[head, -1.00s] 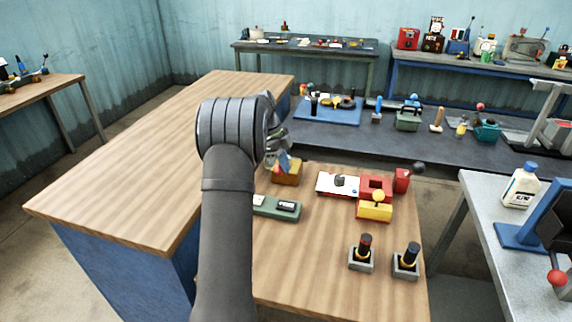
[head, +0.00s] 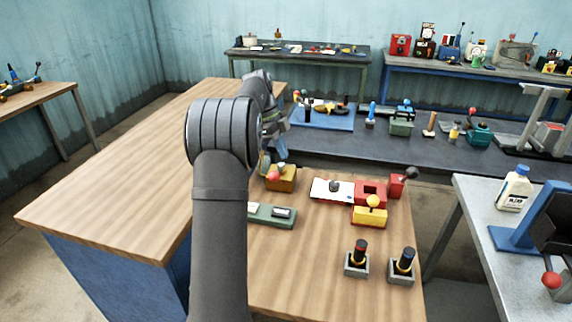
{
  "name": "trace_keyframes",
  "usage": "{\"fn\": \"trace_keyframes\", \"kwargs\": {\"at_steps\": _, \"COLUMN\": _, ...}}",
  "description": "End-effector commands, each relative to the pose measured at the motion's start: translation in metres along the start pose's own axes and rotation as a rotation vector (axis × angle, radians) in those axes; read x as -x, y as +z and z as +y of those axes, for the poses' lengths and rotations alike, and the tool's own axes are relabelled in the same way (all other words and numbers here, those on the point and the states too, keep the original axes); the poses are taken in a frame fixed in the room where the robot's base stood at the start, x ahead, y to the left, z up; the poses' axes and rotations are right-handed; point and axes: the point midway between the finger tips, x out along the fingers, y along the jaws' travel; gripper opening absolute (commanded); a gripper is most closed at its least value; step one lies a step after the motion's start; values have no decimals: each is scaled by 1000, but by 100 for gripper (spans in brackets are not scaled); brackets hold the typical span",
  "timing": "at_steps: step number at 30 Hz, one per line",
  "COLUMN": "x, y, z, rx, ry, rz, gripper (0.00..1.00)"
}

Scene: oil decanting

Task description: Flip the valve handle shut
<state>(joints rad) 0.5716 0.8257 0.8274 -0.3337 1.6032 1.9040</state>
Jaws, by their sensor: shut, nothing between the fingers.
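A small brass-yellow block (head: 284,180) stands at the back of the near wooden table. A lever with a red tip (head: 272,176) shows at its left side, low and tilted; it looks like the valve handle. My gripper (head: 281,160) is just above and behind the block, shut and empty. Part of the handle is hidden by my gripper and arm, and I cannot tell whether they touch.
A green box (head: 268,215) and a red unit (head: 369,194) with a yellow block (head: 369,216) share the table. A white oil bottle (head: 514,189) stands on the right bench. The table's front middle is clear.

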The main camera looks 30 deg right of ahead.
Motion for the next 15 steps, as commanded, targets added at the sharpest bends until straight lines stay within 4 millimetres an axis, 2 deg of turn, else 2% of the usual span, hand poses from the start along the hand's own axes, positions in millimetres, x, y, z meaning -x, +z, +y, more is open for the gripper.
{"fn": "trace_keyframes", "kwargs": {"at_steps": 6, "x": 19, "y": 0, "z": -1, "rx": -1, "ry": 0, "rz": 0, "gripper": 0}}
{"fn": "trace_keyframes", "kwargs": {"at_steps": 15, "x": 21, "y": 0, "z": -1, "rx": 0, "ry": 1, "rz": 1, "gripper": 0}}
